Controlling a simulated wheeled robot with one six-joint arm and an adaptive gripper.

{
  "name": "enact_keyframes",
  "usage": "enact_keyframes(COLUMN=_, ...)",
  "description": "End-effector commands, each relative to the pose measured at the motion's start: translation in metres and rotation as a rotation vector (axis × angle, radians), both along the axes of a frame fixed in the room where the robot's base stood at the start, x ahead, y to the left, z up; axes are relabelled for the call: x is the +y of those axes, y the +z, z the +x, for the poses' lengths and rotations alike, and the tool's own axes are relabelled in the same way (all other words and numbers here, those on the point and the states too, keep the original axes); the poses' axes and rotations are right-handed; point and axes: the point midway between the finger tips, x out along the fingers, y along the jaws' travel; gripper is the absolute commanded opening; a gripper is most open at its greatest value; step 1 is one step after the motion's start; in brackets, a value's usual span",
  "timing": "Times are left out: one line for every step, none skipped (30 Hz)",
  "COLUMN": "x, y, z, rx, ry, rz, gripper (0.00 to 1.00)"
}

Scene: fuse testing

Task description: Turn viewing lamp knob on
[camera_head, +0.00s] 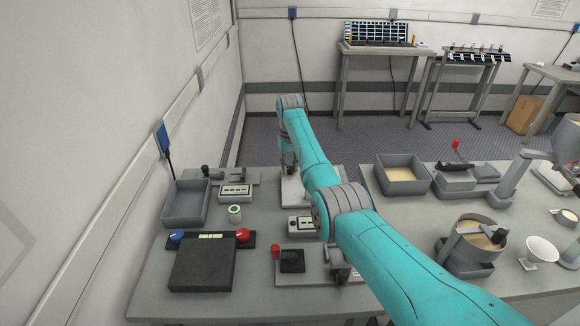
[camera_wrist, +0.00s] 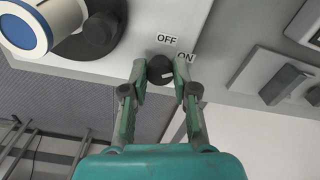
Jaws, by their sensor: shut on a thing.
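In the wrist view, a dark round knob (camera_wrist: 161,70) with a pale pointer line sits on a light panel (camera_wrist: 120,55). An OFF label is above it and an ON label is to its upper right. The pointer slants toward the upper right, on the ON label's side. My gripper (camera_wrist: 162,82) has a finger on each side of the knob and is shut on it. In the head view, my arm reaches over the bench to the back; my gripper and the knob are hidden there.
A white and blue cylinder (camera_wrist: 28,28) on a dark mount stands left of the knob. In the head view, the bench (camera_head: 150,295) holds a grey tray (camera_head: 186,203), a black box (camera_head: 203,265) with blue and red knobs, and a small red-topped device (camera_head: 291,260).

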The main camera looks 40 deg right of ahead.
Motion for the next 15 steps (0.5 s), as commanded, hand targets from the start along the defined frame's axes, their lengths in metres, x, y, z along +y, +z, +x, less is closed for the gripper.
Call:
enact_keyframes(x=0.0000, y=0.0000, z=0.0001, rx=-0.001, ry=-0.010, rz=0.000, gripper=0.00)
enact_keyframes(x=0.0000, y=0.0000, z=0.0001, rx=-0.001, ry=-0.015, rz=0.000, gripper=0.00)
enact_keyframes(x=0.0000, y=0.0000, z=0.0001, rx=-0.001, ry=-0.020, rz=0.000, gripper=0.00)
enact_keyframes(x=0.0000, y=0.0000, z=0.0001, rx=-0.001, ry=-0.023, rz=0.000, gripper=0.00)
enact_keyframes(x=0.0000, y=0.0000, z=0.0001, rx=-0.001, ry=-0.026, rz=0.000, gripper=0.00)
enact_keyframes(x=0.0000, y=0.0000, z=0.0001, rx=-0.001, ry=-0.028, rz=0.000, gripper=0.00)
enact_keyframes(x=0.0000, y=0.0000, z=0.0001, rx=-0.001, ry=-0.030, rz=0.000, gripper=0.00)
enact_keyframes(x=0.0000, y=0.0000, z=0.0001, rx=-0.001, ry=-0.031, rz=0.000, gripper=0.00)
enact_keyframes(x=0.0000, y=0.0001, z=0.0001, rx=-0.001, ry=-0.032, rz=0.000, gripper=0.00)
enact_keyframes(x=0.0000, y=0.0001, z=0.0001, rx=-0.001, ry=-0.032, rz=0.000, gripper=0.00)
enact_keyframes(x=0.0000, y=0.0001, z=0.0001, rx=-0.001, ry=-0.032, rz=0.000, gripper=0.00)
enact_keyframes(x=0.0000, y=0.0001, z=0.0001, rx=-0.001, ry=-0.032, rz=0.000, gripper=0.00)
enact_keyframes(x=0.0000, y=0.0001, z=0.0001, rx=-0.001, ry=-0.031, rz=0.000, gripper=0.00)
enact_keyframes(x=0.0000, y=0.0001, z=0.0001, rx=-0.001, ry=-0.031, rz=0.000, gripper=0.00)
enact_keyframes(x=0.0000, y=0.0001, z=0.0001, rx=-0.001, ry=-0.031, rz=0.000, gripper=0.00)
